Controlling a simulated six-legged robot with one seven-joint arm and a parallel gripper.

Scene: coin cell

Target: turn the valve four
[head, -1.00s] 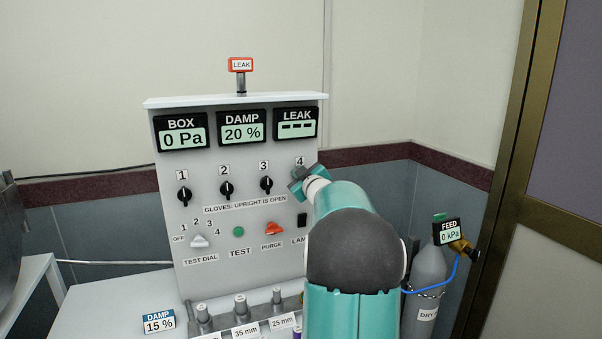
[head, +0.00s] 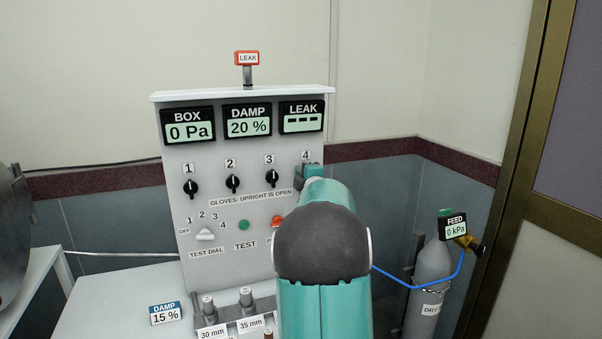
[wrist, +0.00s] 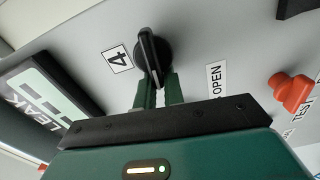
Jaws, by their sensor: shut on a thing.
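Valve four is a black round knob with a raised grip bar (wrist: 152,58), beside the label 4 (wrist: 118,59) in the wrist view. My gripper (wrist: 158,88) has its two green fingers on either side of the bar and is shut on it. In the head view my gripper (head: 309,172) is at the panel just below the label 4 (head: 305,155), and my arm hides the knob. Valves one (head: 190,188), two (head: 233,182) and three (head: 270,179) are black knobs with their bars about upright.
The grey panel (head: 225,266) has displays reading BOX 0 Pa (head: 188,131), DAMP 20 % (head: 247,125) and LEAK dashes (head: 302,116). A white test dial (head: 205,234), a green test button (head: 243,225) and an orange purge knob (wrist: 294,91) sit below the valves. A gas cylinder (head: 433,265) stands right.

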